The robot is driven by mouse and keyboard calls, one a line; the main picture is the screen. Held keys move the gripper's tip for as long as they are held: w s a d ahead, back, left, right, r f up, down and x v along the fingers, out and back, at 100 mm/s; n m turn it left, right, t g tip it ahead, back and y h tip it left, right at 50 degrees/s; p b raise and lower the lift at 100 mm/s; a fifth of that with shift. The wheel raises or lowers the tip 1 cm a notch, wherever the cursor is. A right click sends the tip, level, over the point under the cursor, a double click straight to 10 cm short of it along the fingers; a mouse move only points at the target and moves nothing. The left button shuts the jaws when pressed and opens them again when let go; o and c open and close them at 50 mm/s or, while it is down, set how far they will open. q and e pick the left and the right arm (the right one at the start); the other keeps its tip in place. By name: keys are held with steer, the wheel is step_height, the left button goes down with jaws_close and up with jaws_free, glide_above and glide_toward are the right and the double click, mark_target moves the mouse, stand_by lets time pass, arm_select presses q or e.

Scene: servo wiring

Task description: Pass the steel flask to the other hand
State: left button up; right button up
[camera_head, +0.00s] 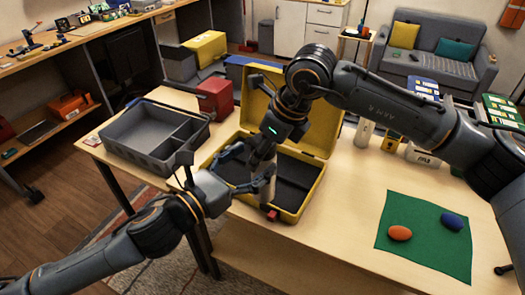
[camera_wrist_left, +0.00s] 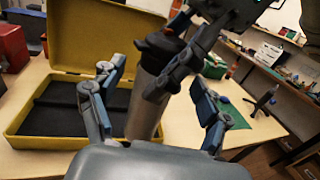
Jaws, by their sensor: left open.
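The steel flask (camera_wrist_left: 147,112), a grey metal cylinder with a dark lid, stands roughly upright in the left wrist view. In the head view its body (camera_head: 267,187) shows in front of the yellow case. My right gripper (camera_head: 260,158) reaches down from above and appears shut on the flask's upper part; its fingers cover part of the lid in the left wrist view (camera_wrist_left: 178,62). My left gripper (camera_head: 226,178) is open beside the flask. In the left wrist view its fingers (camera_wrist_left: 155,98) stand apart, one on either side of the flask, without visibly closing on it.
An open yellow case (camera_head: 312,196) with a dark lining lies behind the grippers. A grey divided tray (camera_head: 128,151) and a red box (camera_head: 215,97) are left of it. A green mat (camera_head: 411,252) with an orange and a blue object lies right. Bare table separates case and mat.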

arm_select(q)
steer(key=v, duration=0.7)
steer(key=w+a+f+n+y, duration=0.35)
steer(key=a+f+n, duration=0.2)
steer(key=f, duration=0.35)
steer(key=w+a+f+n+y, duration=0.3)
steer(key=w+a+f+n, duration=0.3)
steer(key=f, duration=0.4)
steer(key=s+a+f+n+g+y, duration=0.1)
steer(key=a+f+n, duration=0.1)
steer(key=f+n, duration=0.35)
steer(key=s+a+f+n+g+y, duration=0.1)
steer(key=s+a+f+n, duration=0.15)
steer(key=f, duration=0.55)
steer(key=s+a+f+n+g+y, duration=0.1)
steer(key=a+f+n+y, duration=0.1)
steer(key=f+n, duration=0.35)
steer(key=s+a+f+n+g+y, duration=0.15)
steer(key=s+f+n+g, duration=0.5)
steer(key=s+f, duration=1.25)
steer(key=s+d+f+n+g, duration=0.1)
steer(key=s+d+f+n, duration=0.2)
steer(key=s, duration=0.8)
steer(key=s+d+f+n+g, duration=0.2)
steer(key=s+f+n, duration=0.5)
steer(key=s, duration=0.4)
steer(key=shift+d+f+h, duration=0.3)
steer(key=shift+d+f, duration=0.1)
steer(key=shift+f, duration=0.5)
